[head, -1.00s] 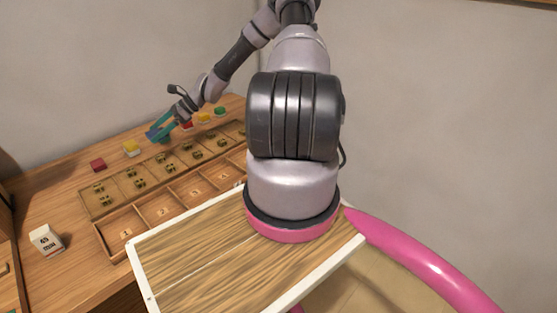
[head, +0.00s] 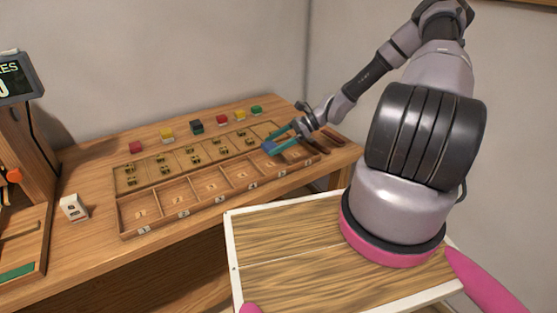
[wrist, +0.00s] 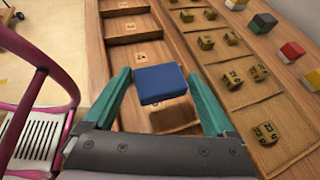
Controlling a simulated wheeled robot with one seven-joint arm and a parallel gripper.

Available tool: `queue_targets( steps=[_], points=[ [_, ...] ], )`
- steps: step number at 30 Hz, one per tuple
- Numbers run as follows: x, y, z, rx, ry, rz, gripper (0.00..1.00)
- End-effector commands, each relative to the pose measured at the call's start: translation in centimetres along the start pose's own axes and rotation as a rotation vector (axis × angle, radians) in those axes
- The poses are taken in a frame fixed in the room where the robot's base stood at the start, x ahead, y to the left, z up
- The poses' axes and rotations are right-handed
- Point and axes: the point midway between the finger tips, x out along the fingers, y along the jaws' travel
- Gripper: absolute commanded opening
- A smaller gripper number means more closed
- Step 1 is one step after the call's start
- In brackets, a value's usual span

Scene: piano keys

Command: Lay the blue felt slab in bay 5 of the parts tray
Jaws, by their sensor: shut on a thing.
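The blue felt slab (wrist: 160,84) is flat and square, held between the teal fingers of my gripper (wrist: 159,78) in the wrist view. In the head view, the slab (head: 268,148) and my gripper (head: 273,146) are over the right part of the wooden parts tray (head: 180,216). My gripper is shut on the slab and holds it above the tray. The slab and fingers hide part of the bays beneath. The front row has numbered open bays, rising from 1 at the left; the right-hand numbers are too small to read surely.
The tray's back row holds several small brass pieces (head: 161,158). Behind it stand coloured blocks, including a red one (head: 136,147) and a dark one (head: 197,127). A small white box (head: 73,207) stands left of the tray. Dark red items (head: 327,136) lie at the right end.

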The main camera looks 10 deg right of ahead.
Motion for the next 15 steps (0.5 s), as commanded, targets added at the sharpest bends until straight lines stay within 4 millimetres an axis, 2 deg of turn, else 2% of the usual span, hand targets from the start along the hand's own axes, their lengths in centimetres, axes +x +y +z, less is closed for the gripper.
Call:
queue_targets(
  steps=[8, 15],
  points=[
    [1.3, 0.0, -2.3, 0.0, -0.001, 0.0, 0.38],
    [2.8, 0.0, -5.1, 0.0, 0.0, 0.0, 0.38]
  ],
)
